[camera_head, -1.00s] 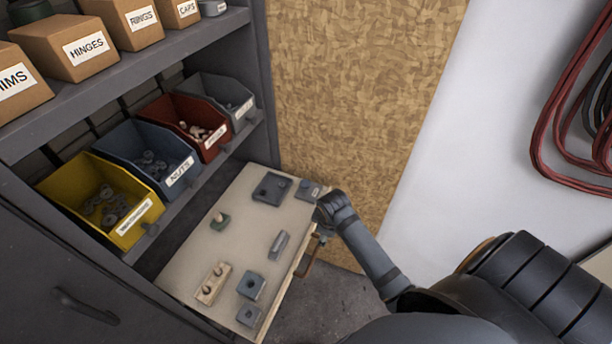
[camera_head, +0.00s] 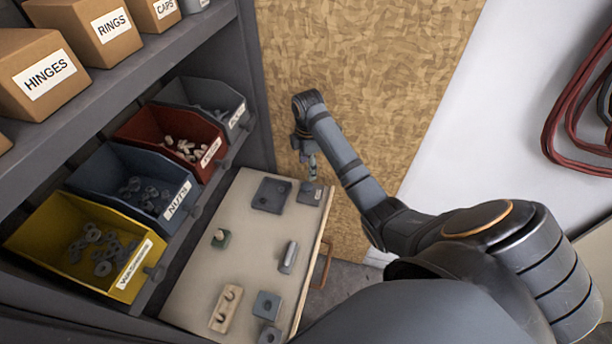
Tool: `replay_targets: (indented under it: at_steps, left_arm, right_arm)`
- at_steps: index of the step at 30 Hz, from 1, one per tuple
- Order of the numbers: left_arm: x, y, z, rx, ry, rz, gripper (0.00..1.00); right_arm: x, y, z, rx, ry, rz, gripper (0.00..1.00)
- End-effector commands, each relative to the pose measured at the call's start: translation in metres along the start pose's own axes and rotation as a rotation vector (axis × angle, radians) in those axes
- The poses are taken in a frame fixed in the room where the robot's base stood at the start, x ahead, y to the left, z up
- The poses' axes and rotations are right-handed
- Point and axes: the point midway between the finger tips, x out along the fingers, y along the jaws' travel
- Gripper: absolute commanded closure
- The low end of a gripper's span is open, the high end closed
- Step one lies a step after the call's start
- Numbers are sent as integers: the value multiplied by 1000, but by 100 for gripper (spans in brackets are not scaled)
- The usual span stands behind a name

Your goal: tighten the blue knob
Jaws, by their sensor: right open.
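The small blue-grey knob (camera_head: 307,187) appears to sit on a grey plate (camera_head: 317,197) at the far right corner of the pull-out board (camera_head: 255,215). The knob is small and its turning state cannot be told. My right gripper (camera_head: 312,172) hangs just above the knob and plate, pointing down, open. It looks apart from the knob, though the gap is hard to judge. My left gripper is not in view.
A dark square plate (camera_head: 271,194) lies left of the knob. Yellow (camera_head: 50,220), blue (camera_head: 105,190) and red (camera_head: 150,128) bins line the left. A plywood panel (camera_head: 400,60) rises behind.

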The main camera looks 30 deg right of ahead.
Motion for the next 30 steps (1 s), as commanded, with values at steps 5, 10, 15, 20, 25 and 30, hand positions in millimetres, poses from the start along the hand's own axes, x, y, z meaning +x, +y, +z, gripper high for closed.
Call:
replay_targets:
  at_steps: [5, 10, 15, 20, 25, 30]
  left_arm:
    - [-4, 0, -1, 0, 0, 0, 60]
    - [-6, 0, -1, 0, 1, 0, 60]
    - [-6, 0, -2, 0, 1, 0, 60]
    - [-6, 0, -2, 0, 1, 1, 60]
    - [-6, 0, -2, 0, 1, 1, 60]
    - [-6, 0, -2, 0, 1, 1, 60]
  right_arm:
    - [38, -2, 0, 1, 0, -4, 41]
    - [71, -1, 0, 1, 0, -2, 41]
    - [88, -1, 0, 1, 0, 1, 41]
    - [92, -1, 0, 1, -1, 1, 41]
    - [91, -1, 0, 1, -1, 1, 45]
    - [91, 0, 0, 1, -1, 1, 68]
